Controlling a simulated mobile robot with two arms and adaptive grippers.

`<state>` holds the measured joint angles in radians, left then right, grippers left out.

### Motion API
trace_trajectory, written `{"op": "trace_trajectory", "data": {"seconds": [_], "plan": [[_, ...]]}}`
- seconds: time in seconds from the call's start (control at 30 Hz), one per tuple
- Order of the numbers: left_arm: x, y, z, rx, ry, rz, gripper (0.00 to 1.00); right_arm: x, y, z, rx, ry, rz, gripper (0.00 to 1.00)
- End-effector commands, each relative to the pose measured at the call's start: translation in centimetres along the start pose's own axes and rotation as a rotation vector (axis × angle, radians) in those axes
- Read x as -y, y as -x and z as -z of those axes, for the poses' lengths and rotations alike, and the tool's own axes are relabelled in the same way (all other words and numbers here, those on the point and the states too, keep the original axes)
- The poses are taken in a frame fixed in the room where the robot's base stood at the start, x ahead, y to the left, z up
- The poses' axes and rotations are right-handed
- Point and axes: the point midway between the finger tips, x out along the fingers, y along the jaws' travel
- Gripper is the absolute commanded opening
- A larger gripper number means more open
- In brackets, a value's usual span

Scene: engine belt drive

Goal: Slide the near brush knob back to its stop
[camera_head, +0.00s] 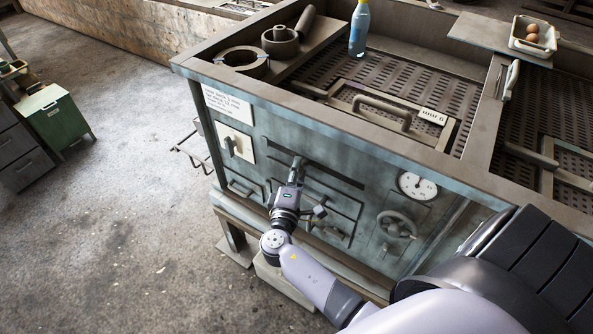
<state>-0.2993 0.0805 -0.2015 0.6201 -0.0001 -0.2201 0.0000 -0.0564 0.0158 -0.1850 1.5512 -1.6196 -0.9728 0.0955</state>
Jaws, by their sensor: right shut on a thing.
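My right gripper (297,166) is at the front panel of the blue-grey machine (290,118), at the left part of a dark horizontal slot (338,177). It is shut on a small part at this slot, which I take to be the near brush knob. The fingers hide nearly all of the knob, so its shape and exact place along the slot cannot be told. The slot runs on to the right of the gripper. My left gripper is not in view.
A gauge (417,186) and a handwheel (397,225) sit on the panel to the right. A switch plate (235,143) is to the left. A blue bottle (359,30) and a tray with eggs (533,36) stand on top.

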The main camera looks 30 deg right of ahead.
Motion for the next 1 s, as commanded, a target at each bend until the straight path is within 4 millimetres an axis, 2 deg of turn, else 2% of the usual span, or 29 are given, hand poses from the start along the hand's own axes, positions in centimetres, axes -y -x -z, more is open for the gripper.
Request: {"op": "trace_trajectory", "data": {"seconds": [0.37, 0.47, 0.7, 0.83, 1.0], "plan": [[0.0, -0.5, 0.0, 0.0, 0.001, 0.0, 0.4, 0.3, -0.1, 0.4, 0.0, 0.0, 0.001, 0.0], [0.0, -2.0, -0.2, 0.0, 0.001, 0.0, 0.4, 0.7, -0.7, 1.8, 0.0, -0.002, -0.001, 0.0], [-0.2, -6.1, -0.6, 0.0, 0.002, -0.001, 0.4, 0.8, -2.7, 6.6, 0.0, -0.006, -0.001, 0.0], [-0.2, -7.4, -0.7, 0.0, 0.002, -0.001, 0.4, 0.6, -3.5, 8.4, 0.0, -0.003, 0.0, 0.0], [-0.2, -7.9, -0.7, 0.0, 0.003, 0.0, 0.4, 0.3, -3.9, 9.5, -0.002, -0.001, 0.003, 0.0]]}}
